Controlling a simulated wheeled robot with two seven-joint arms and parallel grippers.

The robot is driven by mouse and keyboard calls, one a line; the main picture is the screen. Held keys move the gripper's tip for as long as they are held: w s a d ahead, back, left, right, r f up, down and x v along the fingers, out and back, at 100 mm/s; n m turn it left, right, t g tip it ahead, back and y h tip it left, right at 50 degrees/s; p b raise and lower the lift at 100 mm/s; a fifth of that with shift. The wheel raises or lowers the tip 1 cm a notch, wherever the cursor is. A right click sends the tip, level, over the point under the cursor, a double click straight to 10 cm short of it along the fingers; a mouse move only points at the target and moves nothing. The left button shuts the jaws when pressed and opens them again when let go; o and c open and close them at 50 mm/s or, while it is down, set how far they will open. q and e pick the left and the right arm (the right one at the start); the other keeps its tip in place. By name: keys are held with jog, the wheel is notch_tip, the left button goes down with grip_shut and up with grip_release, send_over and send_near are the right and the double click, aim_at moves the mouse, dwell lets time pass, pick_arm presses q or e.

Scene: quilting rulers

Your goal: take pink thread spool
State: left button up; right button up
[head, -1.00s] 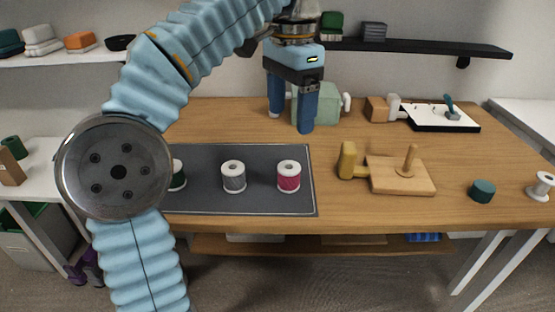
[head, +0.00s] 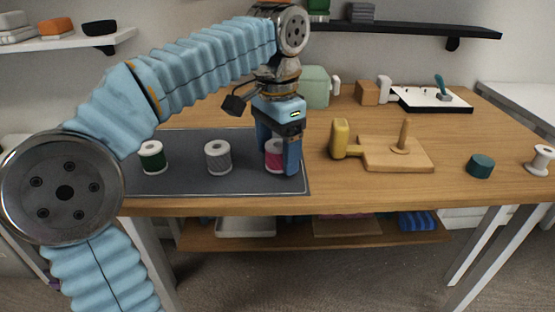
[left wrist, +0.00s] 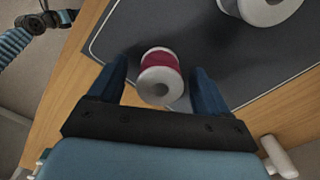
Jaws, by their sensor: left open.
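The pink thread spool (head: 272,157) stands upright on the dark grey mat (head: 187,185), near its right end. My left gripper (head: 279,166) is open, and its blue fingers partly hide the spool in the head view. In the left wrist view, the pink spool (left wrist: 160,72) lies between and a little beyond the two open fingers (left wrist: 158,90). I cannot tell whether either finger touches it. My right gripper is not in view.
A grey spool (head: 218,157) and a green spool (head: 152,157) stand to the left on the mat. A yellow-handled tool (head: 339,139) and a wooden board with a peg (head: 395,154) lie to the right. A teal round item (head: 480,166) and a white spool (head: 540,160) stand farther right.

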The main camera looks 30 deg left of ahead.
pick_arm(q)
jog(key=c, duration=1.1)
jog(key=shift+r, duration=0.1)
